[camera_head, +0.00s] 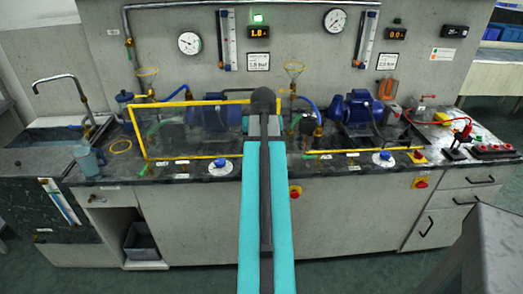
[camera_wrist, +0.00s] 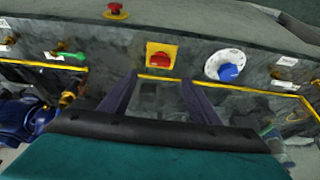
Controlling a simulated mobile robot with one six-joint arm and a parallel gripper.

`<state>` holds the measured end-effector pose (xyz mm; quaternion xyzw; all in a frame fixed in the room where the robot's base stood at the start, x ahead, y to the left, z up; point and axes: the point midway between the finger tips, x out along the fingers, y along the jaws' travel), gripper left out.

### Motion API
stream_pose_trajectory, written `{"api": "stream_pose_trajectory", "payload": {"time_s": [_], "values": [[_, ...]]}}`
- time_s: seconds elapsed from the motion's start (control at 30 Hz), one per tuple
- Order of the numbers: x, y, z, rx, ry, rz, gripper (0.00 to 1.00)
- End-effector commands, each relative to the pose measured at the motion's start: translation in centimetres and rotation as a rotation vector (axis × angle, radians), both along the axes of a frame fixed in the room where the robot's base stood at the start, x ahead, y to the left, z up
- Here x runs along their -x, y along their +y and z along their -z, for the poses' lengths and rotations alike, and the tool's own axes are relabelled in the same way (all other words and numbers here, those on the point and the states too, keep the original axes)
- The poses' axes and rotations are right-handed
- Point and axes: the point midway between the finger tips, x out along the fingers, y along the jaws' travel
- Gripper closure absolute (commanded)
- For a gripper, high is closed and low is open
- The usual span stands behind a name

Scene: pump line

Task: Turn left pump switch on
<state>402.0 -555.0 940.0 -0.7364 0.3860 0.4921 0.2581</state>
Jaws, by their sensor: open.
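The left pump switch (camera_wrist: 159,56) is a red knob on a square yellow plate on the grey marbled panel. In the wrist view it lies just beyond my fingertips, roughly centred between them. In the head view my arm hides it. My gripper (camera_wrist: 158,79) is open and empty, with one dark finger on each side. I cannot tell how far the fingertips are from the panel or which way the knob is turned. The left blue pump (camera_head: 214,116) stands on the bench behind the yellow pipe frame.
A blue dial on a white disc (camera_wrist: 228,72) sits right of the switch in the wrist view. A red emergency button (camera_wrist: 115,11) is at upper left, and a green valve handle (camera_wrist: 68,57) at left. A yellow pipe (camera_wrist: 265,91) runs close by the fingers. The right pump (camera_head: 357,108) stands farther right.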

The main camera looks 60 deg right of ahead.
Motion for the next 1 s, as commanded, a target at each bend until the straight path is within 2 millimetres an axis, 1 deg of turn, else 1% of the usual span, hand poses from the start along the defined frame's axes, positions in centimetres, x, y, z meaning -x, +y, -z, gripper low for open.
{"api": "stream_pose_trajectory", "payload": {"time_s": [0.03,0.2,0.4,0.57,1.0], "values": [[0.1,0.2,-0.6,0.002,-0.002,0.000,0.44],[0.5,0.7,-2.2,0.002,-0.002,0.000,0.44],[0.8,1.1,-3.3,0.001,-0.001,0.000,0.44],[0.9,1.2,-3.6,0.001,-0.001,0.000,0.44],[0.8,1.2,-3.6,0.000,0.000,0.000,0.44]]}}
